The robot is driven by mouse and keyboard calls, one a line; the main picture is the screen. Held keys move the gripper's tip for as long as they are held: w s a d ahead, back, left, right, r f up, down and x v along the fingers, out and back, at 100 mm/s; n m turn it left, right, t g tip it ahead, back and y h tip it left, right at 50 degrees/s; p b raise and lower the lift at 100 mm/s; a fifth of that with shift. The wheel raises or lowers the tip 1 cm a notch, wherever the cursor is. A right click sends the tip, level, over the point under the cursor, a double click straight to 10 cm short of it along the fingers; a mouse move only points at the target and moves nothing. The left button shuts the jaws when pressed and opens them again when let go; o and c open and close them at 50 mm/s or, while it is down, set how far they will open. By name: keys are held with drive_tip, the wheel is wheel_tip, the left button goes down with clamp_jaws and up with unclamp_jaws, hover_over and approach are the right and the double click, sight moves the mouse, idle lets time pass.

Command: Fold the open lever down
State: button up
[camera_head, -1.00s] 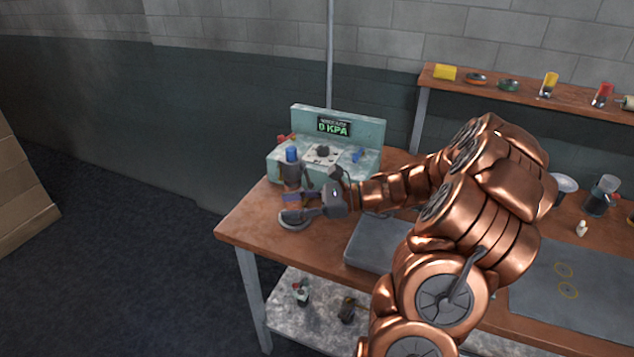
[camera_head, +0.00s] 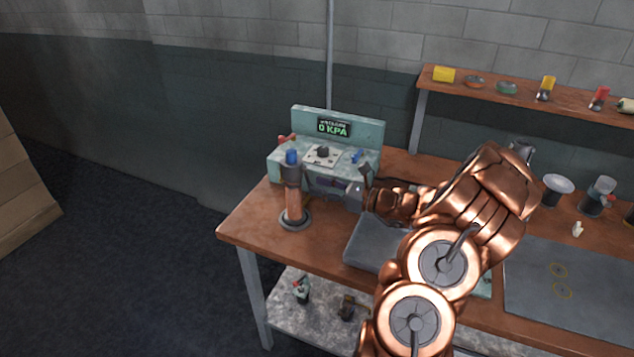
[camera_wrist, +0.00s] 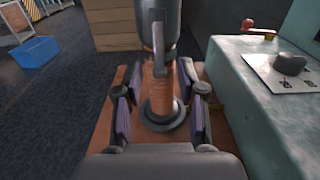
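An upright copper tube (camera_head: 293,205) stands on a round grey base (camera_head: 296,221) near the table's left end, with a dark collar (camera_head: 291,172) and a blue top. In the wrist view, the dark collar (camera_wrist: 157,20) is at top centre. A grey lever-like bar (camera_wrist: 158,50) hangs against the tube's near side, pointing down. Whether another lever stands open on the collar is not clear. My gripper (camera_wrist: 160,112) is open and empty; its purple pads appear either side of the tube, apart from it. In the head view, my gripper (camera_head: 350,187) is right of the tube.
A teal machine (camera_head: 352,124) reading 0 KPA stands behind, with a red-handled valve (camera_wrist: 258,28) and a dark knob (camera_wrist: 290,63). A grey case (camera_head: 365,247) lies at the table's front. Several small parts sit on the back shelf (camera_head: 520,92).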

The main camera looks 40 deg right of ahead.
drive_tip(key=shift+x, duration=0.8)
clamp_jaws()
